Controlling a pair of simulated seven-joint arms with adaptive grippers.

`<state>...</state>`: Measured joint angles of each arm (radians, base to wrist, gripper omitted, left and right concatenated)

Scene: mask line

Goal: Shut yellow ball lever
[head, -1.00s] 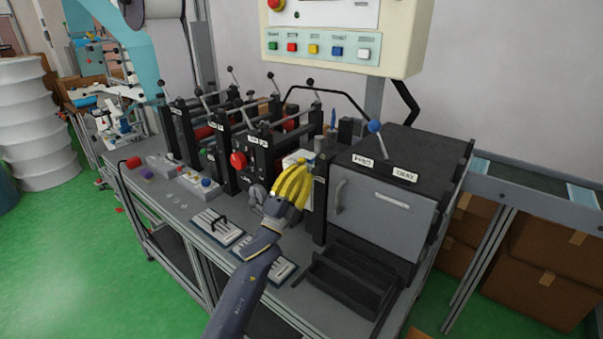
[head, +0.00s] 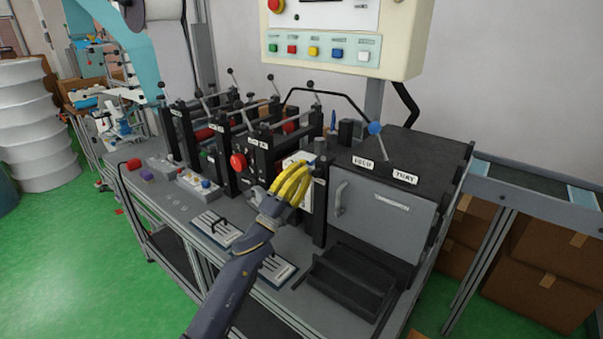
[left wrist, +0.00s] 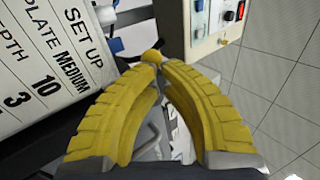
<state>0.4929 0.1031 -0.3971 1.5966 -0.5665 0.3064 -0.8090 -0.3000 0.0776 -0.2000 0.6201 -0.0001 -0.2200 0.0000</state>
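The yellow ball (left wrist: 152,57) of the lever shows in the left wrist view, right at the tips of my left gripper (left wrist: 156,66). The two curved yellow fingers come close together there, and I cannot tell whether they grip the ball or only lie against it. In the head view my left gripper (head: 292,180) is in front of the machine row, left of the grey box. The yellow ball and its lever are hidden behind the fingers there. My right gripper is in neither view.
A white set-up card (left wrist: 62,55) stands close left of the fingers. The grey box (head: 385,205) with a blue-ball lever (head: 375,127) is to the right. A red knob (head: 238,161) and black-ball levers are to the left. A black tray (head: 345,285) lies in front.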

